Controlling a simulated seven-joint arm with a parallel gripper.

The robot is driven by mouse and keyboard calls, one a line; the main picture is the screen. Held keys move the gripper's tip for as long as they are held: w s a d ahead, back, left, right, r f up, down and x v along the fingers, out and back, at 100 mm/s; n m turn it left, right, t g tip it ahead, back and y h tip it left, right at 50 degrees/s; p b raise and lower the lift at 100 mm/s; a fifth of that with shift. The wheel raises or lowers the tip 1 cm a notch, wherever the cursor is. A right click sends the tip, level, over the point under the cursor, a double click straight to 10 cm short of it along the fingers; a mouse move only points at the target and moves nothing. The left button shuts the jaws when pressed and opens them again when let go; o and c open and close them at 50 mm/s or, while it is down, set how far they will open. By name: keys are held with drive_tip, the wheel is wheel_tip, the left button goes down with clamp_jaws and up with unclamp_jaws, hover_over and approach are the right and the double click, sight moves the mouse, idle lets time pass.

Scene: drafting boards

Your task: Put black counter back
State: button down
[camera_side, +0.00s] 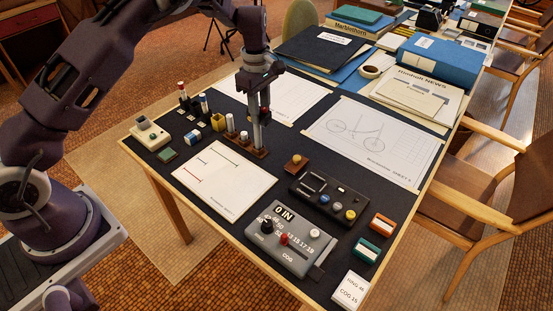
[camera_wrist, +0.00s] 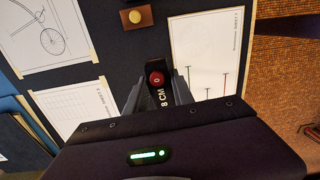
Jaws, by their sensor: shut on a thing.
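My gripper (camera_side: 258,135) points straight down at the right end of a small brown wooden rack (camera_side: 262,153).
A white sheet with coloured lines (camera_side: 222,180) lies in front. A black panel with knobs (camera_side: 328,198) and a grey "0 IN" box (camera_side: 291,241) stand to the right. A bicycle drawing (camera_side: 375,140) lies behind.

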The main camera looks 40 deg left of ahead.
hover_over(278, 160)
drive_tip(key=shift+m, duration=0.3)
wheel_tip(278, 160, down, 14)
drive_tip(key=shift+a+f, duration=0.15)
drive_tip(key=shift+f, duration=0.1)
drive_tip(key=shift+f, duration=0.3)
drive_tip(key=c, duration=1.1)
unclamp_jaws()
drive_tip(key=shift+f, duration=0.1)
drive_tip(key=shift+c, duration=0.2)
drive_tip(key=shift+o, duration=0.3)
